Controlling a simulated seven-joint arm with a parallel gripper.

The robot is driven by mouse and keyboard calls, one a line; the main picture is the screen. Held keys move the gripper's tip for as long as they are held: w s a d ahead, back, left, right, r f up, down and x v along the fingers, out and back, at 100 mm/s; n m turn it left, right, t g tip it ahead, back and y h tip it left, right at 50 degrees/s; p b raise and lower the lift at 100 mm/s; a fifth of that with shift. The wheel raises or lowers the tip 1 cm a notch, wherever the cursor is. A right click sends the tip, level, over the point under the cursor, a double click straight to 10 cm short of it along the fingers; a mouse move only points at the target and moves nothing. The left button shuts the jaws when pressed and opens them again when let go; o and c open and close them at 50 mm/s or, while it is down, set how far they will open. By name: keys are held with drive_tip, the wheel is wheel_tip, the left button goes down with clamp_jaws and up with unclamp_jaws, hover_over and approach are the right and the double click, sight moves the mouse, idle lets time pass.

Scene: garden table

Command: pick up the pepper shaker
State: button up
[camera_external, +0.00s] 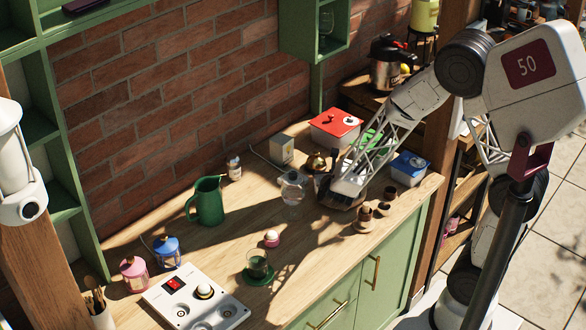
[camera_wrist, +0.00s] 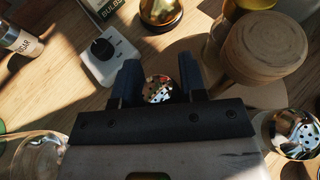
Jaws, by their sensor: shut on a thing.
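In the wrist view, my gripper (camera_wrist: 160,73) has its two dark fingers on either side of a shaker with a shiny perforated metal top (camera_wrist: 161,90). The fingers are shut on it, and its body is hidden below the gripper. A second shaker with a perforated metal top (camera_wrist: 297,131) stands at the right. I cannot read a label on either one. In the external view, my gripper (camera_external: 340,197) is low over the wooden counter, and the held shaker cannot be made out.
Near my gripper in the wrist view are a white box with a black knob (camera_wrist: 103,50), a round wooden lid (camera_wrist: 265,48), a brass-coloured object (camera_wrist: 160,10) and a sugar jar (camera_wrist: 20,40). A green jug (camera_external: 207,201) stands left on the counter. Clear wood (camera_external: 210,250) lies in front of it.

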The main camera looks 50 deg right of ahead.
drive_tip(key=shift+r, duration=0.15)
wheel_tip(320, 180, up, 10)
idle(0.8)
idle(0.5)
